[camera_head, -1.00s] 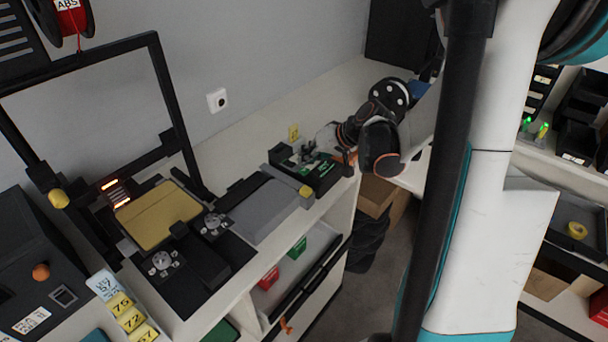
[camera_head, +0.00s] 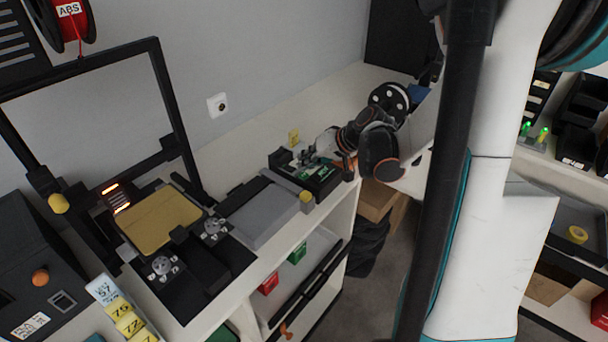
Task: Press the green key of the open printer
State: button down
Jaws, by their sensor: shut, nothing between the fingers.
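The open printer (camera_head: 170,95) stands at the left, a black frame with a gold bed (camera_head: 160,220) and orange glowing bars beside the bed. I cannot make out a green key on it. My gripper (camera_head: 324,147) is shut and empty. It is well to the right of the printer, low over or beside a small black unit with a green board (camera_head: 318,170). My own wrist hides part of the counter behind it, and I cannot tell if the fingertips touch the unit.
A grey box (camera_head: 262,211) lies between the printer and the board unit. A dark machine with an orange knob (camera_head: 41,272) and yellow numbered tags (camera_head: 130,324) are at the lower left. A red spool (camera_head: 68,20) hangs above. Bins and a yellow roll (camera_head: 578,235) are at right.

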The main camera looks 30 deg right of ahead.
aim_at(306, 173)
jog(key=shift+f, duration=0.15)
jog(key=shift+f+b, duration=0.3)
jog(key=shift+b, duration=0.15)
jog(key=shift+f+b, duration=0.4)
jog(key=shift+f, duration=0.05)
dwell(0.9)
jog(key=shift+r, duration=0.15)
jog(key=shift+r+p, duration=0.7)
jog(key=shift+r, duration=0.1)
jog(key=shift+r+p, duration=1.85)
jog(key=shift+r, duration=0.65)
